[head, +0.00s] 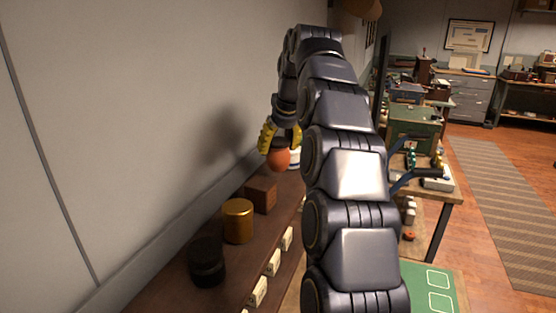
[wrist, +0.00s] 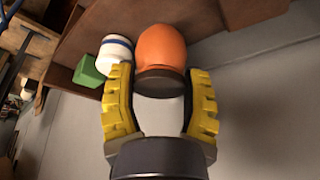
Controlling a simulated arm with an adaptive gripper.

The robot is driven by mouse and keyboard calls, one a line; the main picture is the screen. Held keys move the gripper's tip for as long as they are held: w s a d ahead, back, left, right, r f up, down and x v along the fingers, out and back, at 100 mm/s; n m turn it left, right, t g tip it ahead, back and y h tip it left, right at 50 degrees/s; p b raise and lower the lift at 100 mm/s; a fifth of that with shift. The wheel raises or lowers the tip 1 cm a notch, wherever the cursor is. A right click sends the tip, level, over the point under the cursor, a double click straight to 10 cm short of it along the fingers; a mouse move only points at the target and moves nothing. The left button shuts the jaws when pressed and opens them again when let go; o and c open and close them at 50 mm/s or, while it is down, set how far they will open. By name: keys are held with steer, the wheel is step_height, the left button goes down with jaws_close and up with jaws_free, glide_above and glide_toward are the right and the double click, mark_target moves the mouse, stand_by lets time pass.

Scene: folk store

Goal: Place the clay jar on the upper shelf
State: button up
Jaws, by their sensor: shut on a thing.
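The clay jar is a round orange vessel with a dark brown cap or neck; it shows in the head view (head: 278,159) and the wrist view (wrist: 162,46). My gripper (head: 280,143) has its yellow fingers on either side of the dark part; in the wrist view the gripper (wrist: 160,78) is shut on it. The jar is over or at the far part of a brown wooden shelf (head: 165,296), also in the wrist view (wrist: 215,18). I cannot tell whether its base touches the shelf.
A white jar with a blue band (wrist: 115,50) is close beside the clay jar, with a green block (wrist: 88,72) past it. Nearer along the shelf are a brown box (head: 261,194), gold canister (head: 238,221) and black jar (head: 207,261). A wall (head: 130,120) runs behind.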

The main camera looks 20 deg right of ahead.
mark_target(278, 160)
steer(key=shift+w+f, duration=0.25)
steer(key=shift+f, duration=0.1)
steer(key=shift+d+f, duration=0.1)
steer(key=shift+f, duration=1.4)
steer(key=shift+f, duration=0.1)
steer(key=o, duration=1.1)
steer(key=shift+f, duration=0.1)
steer(key=shift+c, duration=0.2)
steer(key=shift+w, duration=0.1)
steer(key=v, duration=1)
steer(key=shift+d+r, duration=0.15)
steer(key=shift+r, duration=0.15)
steer(key=shift+v, duration=0.9)
steer(key=shift+a, duration=0.25)
